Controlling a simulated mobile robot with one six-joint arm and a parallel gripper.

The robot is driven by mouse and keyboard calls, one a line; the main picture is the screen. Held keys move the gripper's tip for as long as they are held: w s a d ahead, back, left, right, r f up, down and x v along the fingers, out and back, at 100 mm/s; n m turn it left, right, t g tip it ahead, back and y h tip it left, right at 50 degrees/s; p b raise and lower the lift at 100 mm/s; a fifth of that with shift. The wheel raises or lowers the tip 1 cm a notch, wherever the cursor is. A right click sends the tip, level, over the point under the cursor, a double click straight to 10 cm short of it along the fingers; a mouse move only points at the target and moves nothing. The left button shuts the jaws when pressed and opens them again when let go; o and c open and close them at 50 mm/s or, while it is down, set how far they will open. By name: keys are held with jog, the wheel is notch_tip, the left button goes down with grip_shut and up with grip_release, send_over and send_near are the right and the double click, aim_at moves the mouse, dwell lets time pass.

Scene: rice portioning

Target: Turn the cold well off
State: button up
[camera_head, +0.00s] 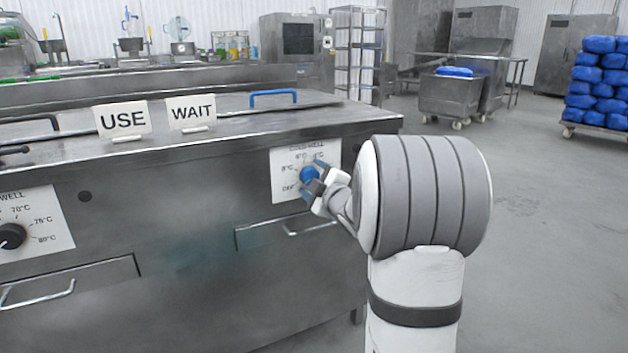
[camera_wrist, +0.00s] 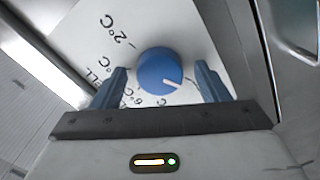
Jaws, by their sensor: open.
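The cold well knob (camera_head: 307,174) is a round blue dial on a white label plate (camera_head: 282,160) on the front of the steel counter. In the wrist view the knob (camera_wrist: 157,66) shows a white pointer line, angled to the lower right. Printed temperatures surround it, with 2°C at the upper left and 6°C at the lower left. My gripper (camera_head: 315,181) is at the knob. Its two blue-grey fingers are open, one on each side of the knob, with visible gaps in the wrist view.
A second dial (camera_head: 11,236), black, with hotter temperatures, is at the far left of the counter front. Drawer handles (camera_head: 312,228) sit below. USE (camera_head: 123,119) and WAIT (camera_head: 191,112) signs stand on top near a blue lid handle (camera_head: 273,93).

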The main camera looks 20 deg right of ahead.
jog(key=s+p, duration=0.2)
jog(key=s, duration=0.5)
jog(key=shift+s+d, duration=0.15)
jog(key=shift+s, duration=0.25)
jog(key=s+a+r+m+g+h+p, duration=0.2)
jog(key=s+a+r+m+g+p, duration=0.15)
jog(key=r+p, duration=0.5)
jog(key=s+a+r+m+g+h+p, duration=0.1)
jog(key=s+a+r+m+g+p, duration=0.4)
jog(key=p, duration=0.6)
jog(key=s+a+r+m+g+p, duration=0.1)
jog(key=s+a+r+g+p, duration=0.1)
jog(key=s+p, duration=0.4)
jog(key=s+a+r+m+g+y+p, duration=0.1)
jog(key=s+a+r+g+p, duration=0.1)
jog(key=s+a+r+p, duration=0.3)
jog(key=s+a+r+m+g+y+p, duration=0.1)
jog(key=s+a+r+m+g+p, duration=0.1)
jog(key=s+r+p, duration=0.5)
jog(key=shift+s+a+g+p, duration=0.45)
jog(key=shift+a+p, duration=0.05)
jog(key=shift+a, duration=0.3)
